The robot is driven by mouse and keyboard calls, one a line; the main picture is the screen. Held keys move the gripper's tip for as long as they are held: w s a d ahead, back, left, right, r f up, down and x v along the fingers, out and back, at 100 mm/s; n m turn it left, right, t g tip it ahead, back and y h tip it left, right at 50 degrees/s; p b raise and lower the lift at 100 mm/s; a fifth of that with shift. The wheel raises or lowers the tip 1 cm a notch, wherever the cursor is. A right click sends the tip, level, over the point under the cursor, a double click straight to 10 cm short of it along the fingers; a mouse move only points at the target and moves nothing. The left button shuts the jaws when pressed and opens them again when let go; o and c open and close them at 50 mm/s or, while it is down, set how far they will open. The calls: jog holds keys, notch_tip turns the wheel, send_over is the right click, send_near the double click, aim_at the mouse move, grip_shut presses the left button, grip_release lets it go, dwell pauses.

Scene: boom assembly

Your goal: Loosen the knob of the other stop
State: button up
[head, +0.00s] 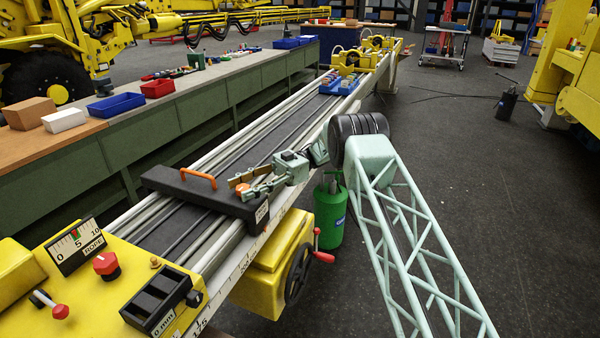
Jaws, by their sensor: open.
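My gripper (246,186) is open, with its fingers pointing left over the right end of a black crossbar (190,191). The crossbar lies across the rails and has an orange handle (198,178) and a small label at its right end. A small orange part (242,187) shows at my fingertips; I cannot tell whether the fingers touch it or whether it is a knob. A black block marked "0 mm" (158,299) sits at the near end of the rails, with a small dark knob (194,298) on its right side.
A handwheel (299,274) and green canister (331,212) are below the rail's right side. A long bench (150,138) runs along the left.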

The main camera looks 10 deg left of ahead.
jog(key=shift+m+t+y, duration=2)
jog(key=shift+m+t, duration=0.3)
jog(key=shift+t, duration=0.7)
jog(key=shift+s+m+t+y+b, duration=0.1)
jog(key=shift+m+t+y+b, duration=0.25)
jog(key=shift+m+t, duration=1.05)
jog(key=shift+m+t+y+b, duration=0.35)
jog(key=shift+m+t, duration=0.55)
jog(key=shift+t, duration=1)
jog(key=shift+t, duration=0.4)
jog(key=shift+m+t, duration=0.5)
jog(key=shift+t, duration=0.1)
jog(key=shift+m+t+h, duration=0.7)
jog(key=shift+m+t, duration=1.1)
jog(key=shift+t, duration=0.9)
jog(key=shift+m+t+h+p, duration=0.75)
jog(key=shift+m+t+h, duration=0.7)
jog(key=shift+t, duration=0.75)
